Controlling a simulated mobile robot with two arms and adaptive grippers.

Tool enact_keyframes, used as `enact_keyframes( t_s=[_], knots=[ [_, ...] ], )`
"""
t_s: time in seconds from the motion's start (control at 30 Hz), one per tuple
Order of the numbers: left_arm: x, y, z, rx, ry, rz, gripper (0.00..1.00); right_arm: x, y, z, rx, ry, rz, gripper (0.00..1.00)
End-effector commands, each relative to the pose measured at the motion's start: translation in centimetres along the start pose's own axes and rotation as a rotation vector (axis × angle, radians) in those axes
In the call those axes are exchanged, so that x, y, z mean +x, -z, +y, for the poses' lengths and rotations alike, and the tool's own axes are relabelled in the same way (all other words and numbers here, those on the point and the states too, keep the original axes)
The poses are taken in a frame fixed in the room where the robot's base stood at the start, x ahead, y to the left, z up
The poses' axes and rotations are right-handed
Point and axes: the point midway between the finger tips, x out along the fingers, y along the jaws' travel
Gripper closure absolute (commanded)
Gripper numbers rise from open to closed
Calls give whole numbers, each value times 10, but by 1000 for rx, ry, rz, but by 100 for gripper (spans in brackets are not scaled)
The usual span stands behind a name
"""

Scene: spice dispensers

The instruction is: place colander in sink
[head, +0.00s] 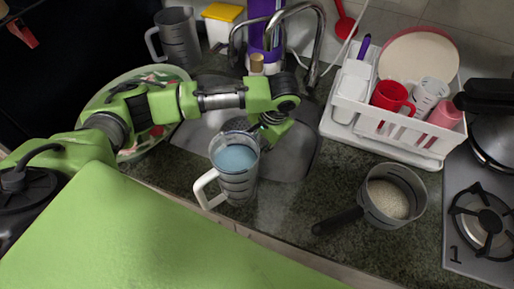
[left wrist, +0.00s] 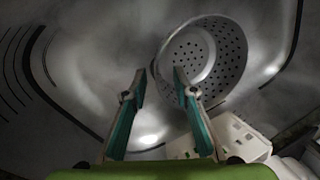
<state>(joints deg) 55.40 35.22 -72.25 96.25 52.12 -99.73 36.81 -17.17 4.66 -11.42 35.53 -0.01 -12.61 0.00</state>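The grey metal colander (left wrist: 228,50) sits inside the sink basin (left wrist: 90,60) in the left wrist view, with its perforated inside showing. In the head view only a small part of the colander (head: 236,124) shows in the sink (head: 292,160), behind a measuring jug and partly under my left arm. My left gripper (left wrist: 162,73) is open, its two fingers apart with nothing held between them. The right fingertip overlaps the colander's near rim in the picture; I cannot tell whether they touch. In the head view my left gripper (head: 268,133) hangs over the sink. My right gripper is not in view.
A clear jug (head: 237,185) with bluish liquid stands at the sink's front edge. The faucet (head: 318,45) rises behind. A white dish rack (head: 390,148) and a saucepan (head: 410,211) are to the right, a large bowl (head: 110,88) to the left.

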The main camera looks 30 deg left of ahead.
Motion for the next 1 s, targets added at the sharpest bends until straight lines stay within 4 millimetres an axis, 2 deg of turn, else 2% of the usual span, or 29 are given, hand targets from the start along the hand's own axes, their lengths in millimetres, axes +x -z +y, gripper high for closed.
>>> enact_keyframes(
  t_s=[0.2,0.4,0.6,0.87,1.0],
  knots=[
    [-50,2,0,1,-1,6,74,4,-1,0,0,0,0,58],
    [-82,1,1,1,-1,3,74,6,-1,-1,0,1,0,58],
    [-93,1,0,0,-1,1,74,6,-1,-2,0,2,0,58],
    [-93,0,0,0,-1,1,74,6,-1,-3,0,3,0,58],
    [-102,0,-2,0,-1,1,74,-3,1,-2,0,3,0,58]
  ],
)
